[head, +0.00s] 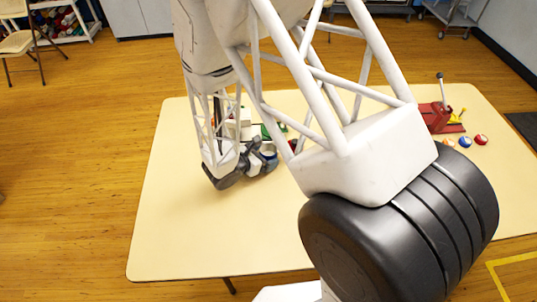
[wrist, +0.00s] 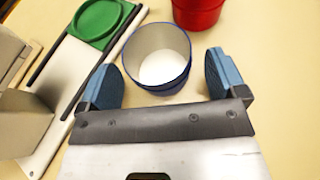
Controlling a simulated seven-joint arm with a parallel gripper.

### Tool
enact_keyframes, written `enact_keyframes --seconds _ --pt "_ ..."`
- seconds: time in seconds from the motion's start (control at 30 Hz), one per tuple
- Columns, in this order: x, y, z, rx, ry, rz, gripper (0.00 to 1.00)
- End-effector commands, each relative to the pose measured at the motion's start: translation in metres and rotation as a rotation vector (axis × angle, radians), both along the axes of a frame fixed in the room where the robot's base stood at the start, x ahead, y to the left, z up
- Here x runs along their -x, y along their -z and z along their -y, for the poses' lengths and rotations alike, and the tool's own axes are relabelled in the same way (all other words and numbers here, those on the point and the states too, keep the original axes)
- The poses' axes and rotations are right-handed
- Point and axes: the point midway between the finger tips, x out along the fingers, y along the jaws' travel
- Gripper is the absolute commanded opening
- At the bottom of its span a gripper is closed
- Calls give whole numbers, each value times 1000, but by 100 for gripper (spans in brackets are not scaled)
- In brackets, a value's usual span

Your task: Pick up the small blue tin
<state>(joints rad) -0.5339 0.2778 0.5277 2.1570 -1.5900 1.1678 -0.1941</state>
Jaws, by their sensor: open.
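The small blue tin (wrist: 185,78) stands upright on the table in the wrist view. It is open at the top, with a pale inside and a blue outer wall. My gripper (wrist: 168,78) is open, with one blue-padded finger to the left of the tin and one to the right. The tin's near part lies between the fingers, with a gap on each side. In the head view my gripper (head: 262,158) is low over the table, and a bit of blue beside it looks like the tin, mostly hidden by my arm.
A red container (wrist: 198,12) stands just beyond the tin. A green round piece (wrist: 97,20) on a board lies to the left, beside a grey block (wrist: 20,85). A red lever device (head: 436,117) and several small balls (head: 481,139) are at the table's right. The table's front left (head: 190,235) is clear.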

Motion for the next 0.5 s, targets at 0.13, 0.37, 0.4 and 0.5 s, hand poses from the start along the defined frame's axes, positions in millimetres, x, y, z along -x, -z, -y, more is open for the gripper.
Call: enact_keyframes --seconds 0.13,0.37,0.4,0.5 --pt "0 0 0 0 0 0 90" --pt "0 0 0 0 0 0 84" --pt "0 0 0 0 0 0 78" --pt "0 0 0 0 0 0 63"
